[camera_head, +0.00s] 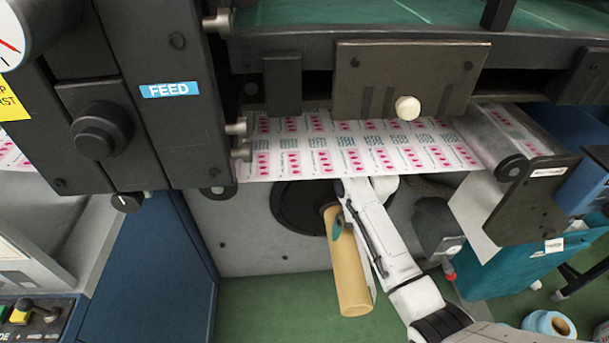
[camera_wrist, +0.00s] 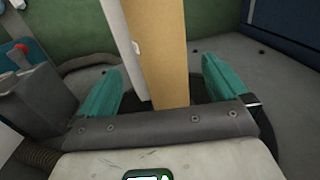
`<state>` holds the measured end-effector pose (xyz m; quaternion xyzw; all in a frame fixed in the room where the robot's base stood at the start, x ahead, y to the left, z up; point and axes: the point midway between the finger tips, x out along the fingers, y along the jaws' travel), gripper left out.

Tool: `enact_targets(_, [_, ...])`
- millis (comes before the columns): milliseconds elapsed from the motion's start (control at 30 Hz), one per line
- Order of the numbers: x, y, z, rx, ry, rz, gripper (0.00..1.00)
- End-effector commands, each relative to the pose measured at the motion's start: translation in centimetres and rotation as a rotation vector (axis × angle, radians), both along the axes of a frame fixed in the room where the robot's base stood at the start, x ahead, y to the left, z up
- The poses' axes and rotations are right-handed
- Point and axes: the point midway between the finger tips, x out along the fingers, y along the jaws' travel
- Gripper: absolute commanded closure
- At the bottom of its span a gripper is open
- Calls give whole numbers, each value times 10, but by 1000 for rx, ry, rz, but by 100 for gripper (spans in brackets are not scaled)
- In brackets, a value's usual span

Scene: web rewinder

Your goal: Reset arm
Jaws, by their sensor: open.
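My gripper (camera_head: 338,228) is at the cardboard tube (camera_head: 348,275), below the printed web. In the wrist view, my gripper's two teal fingers (camera_wrist: 163,66) stand wide apart. The brown tube (camera_wrist: 163,45) runs through the space between them, with a visible gap to the right finger. A pale strip lies along the tube's left side there; I cannot tell what it is. In the head view, the tube's upper end is at a black round disc (camera_head: 292,212) on the machine's grey face. My white arm hides part of the disc and the tube's right side.
The printed web (camera_head: 340,150) spans just above my arm. A black panel with a FEED label (camera_head: 170,89) and knob (camera_head: 102,133) stands left. A teal bin (camera_head: 520,268) and a blue roll (camera_head: 549,325) are at the right. Green floor is clear left of the tube.

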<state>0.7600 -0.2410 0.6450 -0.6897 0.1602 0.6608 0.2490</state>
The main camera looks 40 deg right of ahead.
Motion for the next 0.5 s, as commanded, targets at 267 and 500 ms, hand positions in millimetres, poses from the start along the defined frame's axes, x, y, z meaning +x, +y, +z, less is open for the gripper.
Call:
enact_targets(267, [-1,7,0,3,-3,11,0])
enact_targets(500, [-35,100,11,18,-44,168,0])
